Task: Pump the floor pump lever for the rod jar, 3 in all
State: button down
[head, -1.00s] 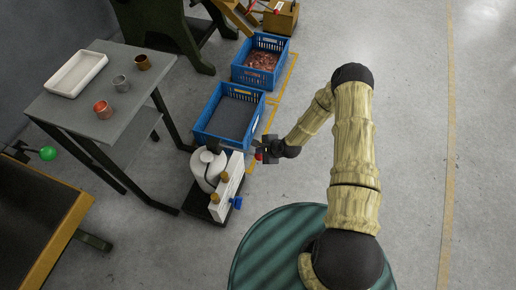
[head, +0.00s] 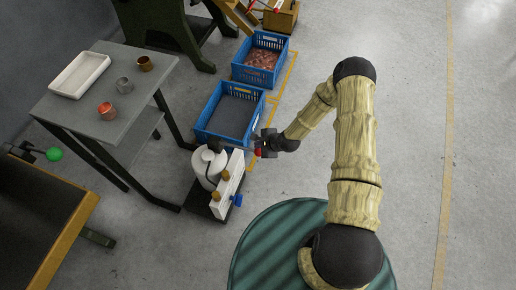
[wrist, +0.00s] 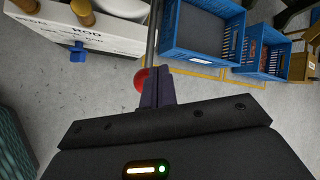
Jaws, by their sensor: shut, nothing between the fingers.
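The floor pump (head: 208,168) stands on a dark base on the floor. Its white front panel (wrist: 95,28) reads "ROD" in the wrist view and carries a blue tap (wrist: 77,53). The lever (wrist: 150,45) is a thin grey rod ending in a red knob (wrist: 141,79); the red knob also shows beside my gripper in the head view (head: 258,153). My gripper (head: 263,143) is shut with its fingers together (wrist: 158,80), right beside the knob and rod. I cannot tell whether they touch. The pump's far side is hidden.
A blue crate with a grey inside (head: 212,133) stands just behind the pump, and a blue crate of copper pieces (head: 238,73) lies beyond. A grey table (head: 130,100) with a white tray (head: 78,75) and small cups is at the left. The floor at the right is clear.

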jog(key=shift+r, duration=0.1)
jog(key=shift+w+a+r+p, duration=0.1)
jog(key=shift+a+r+p, duration=0.1)
jog(key=shift+r+p, duration=0.9)
jog(key=shift+a+r+p, duration=0.15)
jog(key=shift+r+p, duration=0.75)
jog(key=shift+r, duration=0.4)
